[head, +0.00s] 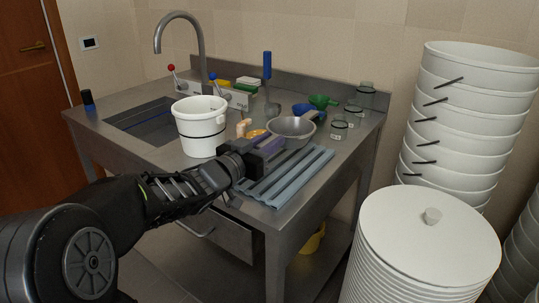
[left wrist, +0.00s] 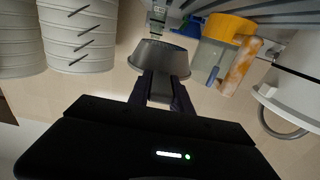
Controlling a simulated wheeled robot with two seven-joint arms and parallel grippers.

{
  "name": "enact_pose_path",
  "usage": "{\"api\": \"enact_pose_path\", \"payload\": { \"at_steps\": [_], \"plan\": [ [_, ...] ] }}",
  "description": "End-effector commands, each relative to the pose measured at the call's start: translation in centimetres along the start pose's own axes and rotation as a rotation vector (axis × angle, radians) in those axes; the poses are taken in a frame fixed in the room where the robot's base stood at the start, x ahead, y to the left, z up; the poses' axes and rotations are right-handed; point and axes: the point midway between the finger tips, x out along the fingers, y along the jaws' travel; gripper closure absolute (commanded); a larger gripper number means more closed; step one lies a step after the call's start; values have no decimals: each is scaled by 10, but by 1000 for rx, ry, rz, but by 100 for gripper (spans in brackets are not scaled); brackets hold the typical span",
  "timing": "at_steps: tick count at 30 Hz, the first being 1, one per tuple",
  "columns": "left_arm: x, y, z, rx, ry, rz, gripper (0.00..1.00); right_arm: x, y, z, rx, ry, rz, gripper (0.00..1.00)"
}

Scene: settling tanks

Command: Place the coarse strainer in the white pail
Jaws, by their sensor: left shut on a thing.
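The coarse strainer (head: 292,128) is a grey metal bowl shape with a short handle pointing away to the back right. My left gripper (head: 272,145) is at its near side, and its fingers are shut on the strainer's edge. In the left wrist view the strainer (left wrist: 166,57) sits at the ends of the two dark fingers. The white pail (head: 200,128) stands upright on the steel counter to the left of the gripper, with a dark handle across its side. Part of the pail (left wrist: 298,78) shows at the right of the left wrist view. My right gripper is not in view.
A ribbed grey rack (head: 290,178) lies at the counter's front. Glass jars (head: 339,130), a green funnel (head: 321,101) and a blue-handled tool (head: 267,66) stand behind. The sink (head: 140,118) and tap (head: 181,16) are left. Stacked white buckets (head: 465,120) stand right.

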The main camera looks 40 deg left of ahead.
Motion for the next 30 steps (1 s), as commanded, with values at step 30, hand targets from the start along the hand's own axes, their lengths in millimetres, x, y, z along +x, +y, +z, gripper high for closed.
{"api": "enact_pose_path", "payload": {
  "at_steps": [30],
  "plan": [
    [0, 0, -101, 0, 1, 0, 100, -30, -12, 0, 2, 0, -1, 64]
  ]
}}
